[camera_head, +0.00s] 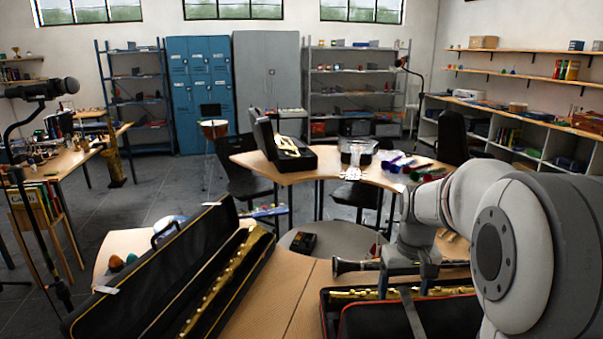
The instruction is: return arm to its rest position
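My arm comes in from the right edge and bends down over the front right of the near table (293,290). My gripper (405,284) is at its lower end, small and partly blended with the things around it. I cannot tell whether it is open or shut. A black clarinet-like instrument (350,266) lies level at the gripper, its flared end to the left. My wrist covers its middle, so I cannot tell whether it is held. An open black case (338,325) with a gold instrument (352,293) lies just below the gripper.
A long open black case (150,268) with a gold flute-like instrument (222,280) lies at left on the near table. Behind, a curved table (300,177) bears another open case (268,140). A stand (20,200) rises at far left. Bare tabletop lies between the near cases.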

